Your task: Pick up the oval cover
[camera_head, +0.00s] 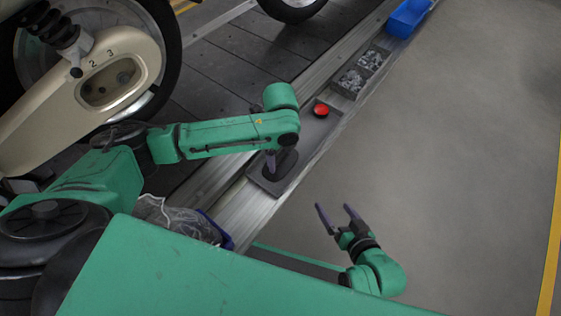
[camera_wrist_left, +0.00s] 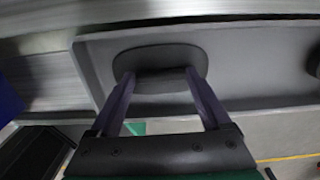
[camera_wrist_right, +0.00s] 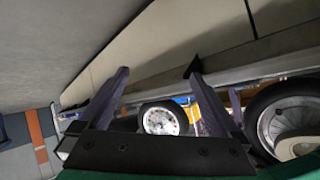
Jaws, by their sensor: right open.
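The dark grey oval cover (camera_head: 285,163) lies at the near end of a grey tray beside the conveyor rail. In the left wrist view the cover (camera_wrist_left: 158,55) has a raised dark bar across its near part. My left gripper (camera_head: 270,161) points down at it. In its wrist view the fingertips (camera_wrist_left: 160,74) are apart, one at each end of the bar; I cannot tell whether they press on it. My right gripper (camera_head: 338,212) is open and empty over the floor, away from the cover; its fingers also show in its wrist view (camera_wrist_right: 158,68).
A red button (camera_head: 321,110) sits further along the tray (camera_head: 312,132). Past it are dark bins of small parts (camera_head: 350,82) and a blue bin (camera_head: 407,18). A container with pale stringy contents (camera_head: 178,218) stands near my left arm. A wheeled vehicle (camera_head: 90,75) is on the conveyor. The right floor is clear.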

